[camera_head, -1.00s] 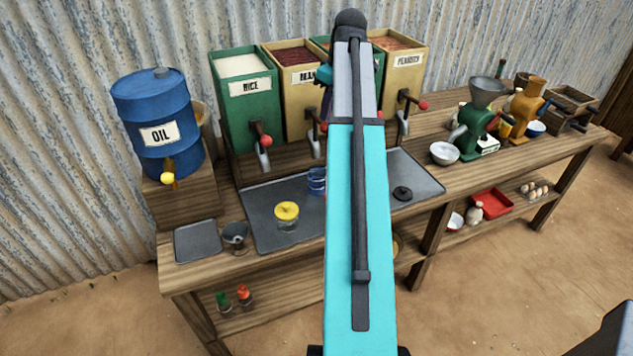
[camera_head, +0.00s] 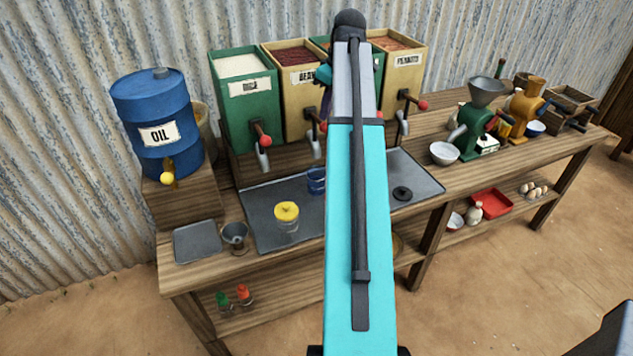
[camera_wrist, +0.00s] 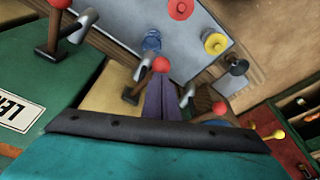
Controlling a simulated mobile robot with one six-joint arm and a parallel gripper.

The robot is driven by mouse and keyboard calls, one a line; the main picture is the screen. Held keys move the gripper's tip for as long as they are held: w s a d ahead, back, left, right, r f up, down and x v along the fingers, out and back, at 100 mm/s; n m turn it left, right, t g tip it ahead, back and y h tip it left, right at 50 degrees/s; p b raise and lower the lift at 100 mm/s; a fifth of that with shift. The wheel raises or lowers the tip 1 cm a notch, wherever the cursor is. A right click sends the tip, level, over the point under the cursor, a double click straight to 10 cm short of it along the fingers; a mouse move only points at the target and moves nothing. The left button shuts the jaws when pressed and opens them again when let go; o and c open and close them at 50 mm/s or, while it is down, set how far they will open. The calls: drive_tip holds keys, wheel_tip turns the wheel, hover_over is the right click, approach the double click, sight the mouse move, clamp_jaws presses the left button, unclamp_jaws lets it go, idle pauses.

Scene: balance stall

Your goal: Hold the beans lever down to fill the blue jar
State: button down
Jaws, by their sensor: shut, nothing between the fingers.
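The blue jar (camera_head: 316,181) stands on the grey metal tray under the tan beans bin (camera_head: 291,95), partly hidden by my arm. It also shows in the wrist view (camera_wrist: 152,40); I cannot tell how full it is. The beans lever has a red knob (camera_wrist: 161,64), largely hidden by my arm in the head view. My gripper (camera_wrist: 160,88) is shut and empty, its purple fingers close by the knob. I cannot tell whether they touch it, or how far down the lever is.
The rice lever's red knob (camera_wrist: 219,107) and the lentils lever (camera_wrist: 60,32) flank the beans lever. A yellow-lidded jar (camera_head: 287,216) stands on the tray (camera_head: 265,232). The blue oil drum (camera_head: 155,112) stands far left.

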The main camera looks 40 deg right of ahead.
sight(326, 123)
idle(0.4)
drive_tip(key=shift+f+b, duration=0.75)
drive_tip(key=shift+f, duration=1.6)
drive_tip(key=shift+r, duration=0.1)
idle(1.8)
wheel_tip(326, 123, up, 5)
drive_tip(key=p, duration=0.3)
drive_tip(key=shift+f, duration=0.2)
drive_tip(key=shift+f, duration=0.15)
idle(0.6)
